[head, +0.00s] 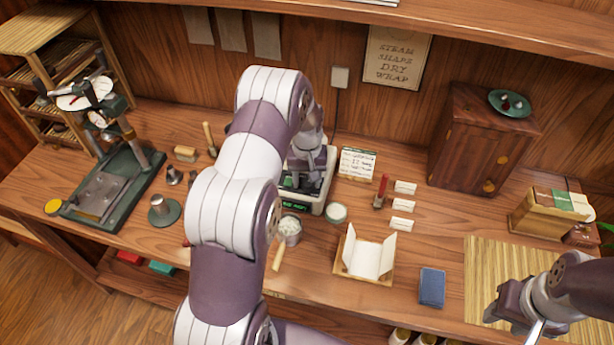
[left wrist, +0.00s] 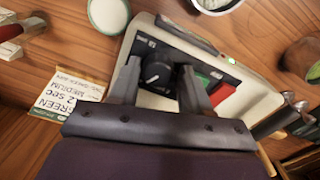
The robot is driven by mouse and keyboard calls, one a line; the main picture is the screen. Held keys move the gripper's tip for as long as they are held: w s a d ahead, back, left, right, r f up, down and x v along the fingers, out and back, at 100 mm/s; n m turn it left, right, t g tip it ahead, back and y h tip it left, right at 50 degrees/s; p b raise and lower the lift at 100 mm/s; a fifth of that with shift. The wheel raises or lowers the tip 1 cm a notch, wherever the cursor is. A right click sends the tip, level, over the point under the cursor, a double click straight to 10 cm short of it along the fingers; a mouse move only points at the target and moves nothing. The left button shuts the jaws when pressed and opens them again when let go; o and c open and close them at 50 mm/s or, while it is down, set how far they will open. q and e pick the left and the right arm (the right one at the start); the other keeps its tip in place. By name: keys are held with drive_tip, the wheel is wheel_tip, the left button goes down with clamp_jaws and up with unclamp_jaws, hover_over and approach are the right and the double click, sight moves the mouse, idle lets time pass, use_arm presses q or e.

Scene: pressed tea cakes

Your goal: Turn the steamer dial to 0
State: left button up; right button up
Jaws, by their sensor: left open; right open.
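My right gripper (head: 533,328) is open and empty at the bottom right, over the bamboo mat.
Beside the dial are a green button (left wrist: 203,80) and a red button (left wrist: 222,93). A white-filled tin (head: 290,228), a round pale-topped container (head: 336,213) and an instruction card (head: 357,164) stand close to the steamer. A press (head: 110,190) stands at left, a wooden cabinet (head: 468,150) at right.

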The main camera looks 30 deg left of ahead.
use_arm(q)
drive_tip(key=shift+w, duration=0.1)
drive_tip(key=shift+d+r, duration=0.15)
drive_tip(key=c, duration=0.8)
drive_tip(key=shift+o, duration=0.2)
drive_tip(key=shift+n, duration=0.3)
drive_tip(key=n, duration=0.4)
drive_tip(key=shift+n+b, duration=0.3)
drive_tip(key=shift+b, duration=0.1)
drive_tip(key=n, duration=1.1)
drive_tip(key=shift+r+n+b, duration=0.1)
drive_tip(key=shift+n+b, duration=0.3)
drive_tip(key=n, duration=0.6)
drive_tip(key=shift+r+n, duration=0.1)
drive_tip(key=shift+n, duration=0.3)
